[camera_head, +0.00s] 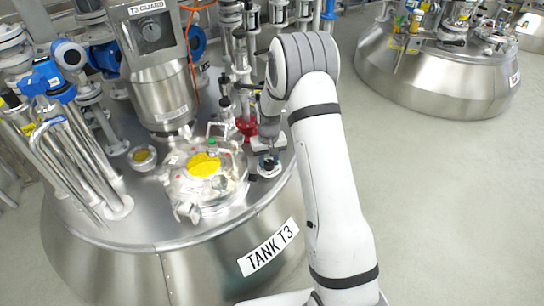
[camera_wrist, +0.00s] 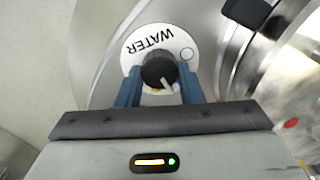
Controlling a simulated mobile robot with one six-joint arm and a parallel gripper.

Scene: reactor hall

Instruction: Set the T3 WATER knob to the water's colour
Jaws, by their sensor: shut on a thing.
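The WATER knob (camera_wrist: 157,69) is dark and round, on a white dial plate (camera_wrist: 140,45) lettered WATER. Its white pointer mark (camera_wrist: 168,86) points toward the lower right in the wrist view. A pale, outlined circle shows on the plate at upper right, and a bit of yellow shows below the knob. My gripper (camera_wrist: 160,76) has blue fingers on both sides of the knob and is shut on it. In the head view my gripper (camera_head: 268,157) is at the small dial on the top of tank T3 (camera_head: 215,245). A round hatch (camera_head: 178,185) beside it shows yellow inside.
Pipes and blue valves (camera_head: 68,54) crowd the tank's left side. A T3 GUARD box (camera_head: 152,32) stands at the back. A red fitting (camera_head: 246,126) is close behind my gripper. Another tank (camera_head: 440,80) stands at right, with clear floor between.

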